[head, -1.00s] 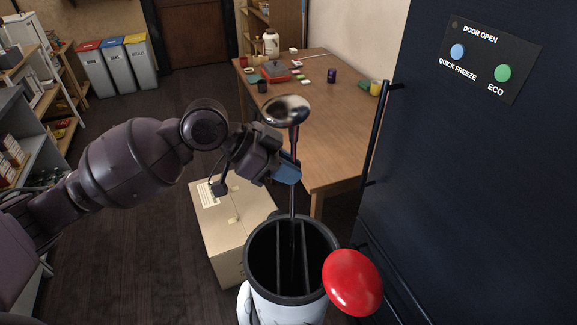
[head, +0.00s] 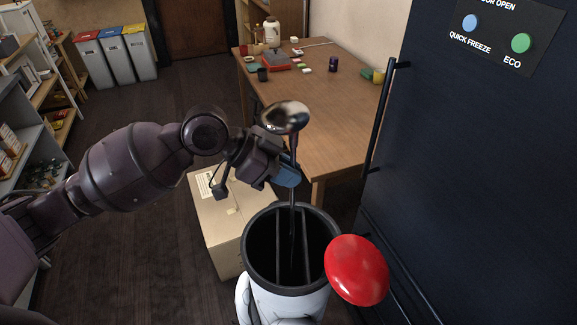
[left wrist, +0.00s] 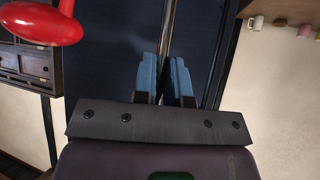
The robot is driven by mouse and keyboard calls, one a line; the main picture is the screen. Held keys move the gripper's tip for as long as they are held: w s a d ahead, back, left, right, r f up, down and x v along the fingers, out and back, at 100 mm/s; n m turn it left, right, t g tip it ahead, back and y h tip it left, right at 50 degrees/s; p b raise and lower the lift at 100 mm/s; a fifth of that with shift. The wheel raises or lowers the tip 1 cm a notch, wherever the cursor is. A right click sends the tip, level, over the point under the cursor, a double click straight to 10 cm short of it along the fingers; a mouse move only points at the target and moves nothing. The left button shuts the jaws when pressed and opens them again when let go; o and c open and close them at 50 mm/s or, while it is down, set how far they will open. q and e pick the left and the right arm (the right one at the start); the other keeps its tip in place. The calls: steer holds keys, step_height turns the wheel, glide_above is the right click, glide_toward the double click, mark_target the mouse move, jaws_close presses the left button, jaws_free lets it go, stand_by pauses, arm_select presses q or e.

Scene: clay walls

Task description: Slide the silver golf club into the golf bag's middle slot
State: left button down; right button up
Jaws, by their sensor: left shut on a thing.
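The silver golf club (head: 285,117) is upright, head at the top, in the middle of the head view. My left gripper (head: 287,175) is shut on its shaft below the head. In the left wrist view, the shaft (left wrist: 168,35) runs between the two blue fingers (left wrist: 164,80). The white golf bag (head: 290,306) has a dark rim and two inner dividers (head: 282,245) making three slots. The lower shaft goes down inside the rim and appears between the dividers, in the middle slot. Its lower end is hidden in the dark. My right gripper is not seen.
A red ball-like head (head: 357,270) sticks out at the bag's right rim. A dark freezer (head: 470,170) stands close on the right. A cardboard box (head: 222,220) and a wooden table (head: 335,130) are behind the bag. Open floor lies at the left.

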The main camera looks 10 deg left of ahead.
arm_select(q)
step_height(320, 180, down, 16)
steer(key=b, duration=0.6)
steer(key=shift+b, duration=0.35)
stand_by(1.4)
steer(key=shift+f, duration=0.1)
